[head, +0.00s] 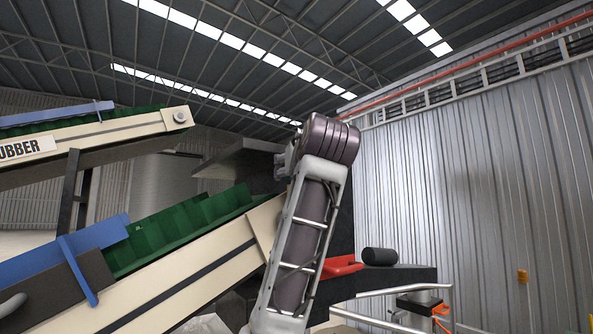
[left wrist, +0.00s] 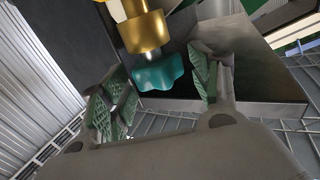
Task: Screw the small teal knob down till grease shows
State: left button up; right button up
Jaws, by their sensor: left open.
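The small teal knob (left wrist: 160,73) is a lobed cap in the left wrist view. It sits on a short pale stem under a brass fitting (left wrist: 146,32). My left gripper (left wrist: 158,88) is open, with its green-padded fingers on either side of the knob. A gap shows between the knob and each finger, so it is not gripped. No grease can be made out. In the head view I cannot make out the knob, and the fingers of my left gripper are not clear. My right gripper is not in view.
In the head view, a cream conveyor (head: 190,268) with a green belt slopes up from the lower left, and another (head: 100,137) lies above it. A red tray (head: 342,265) and a black cylinder (head: 380,257) are right of centre. A corrugated wall (head: 450,190) closes the right.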

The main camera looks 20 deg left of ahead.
pick_arm(q)
jog(key=v, duration=1.2)
jog(key=shift+d+f, duration=0.1)
dwell(0.7)
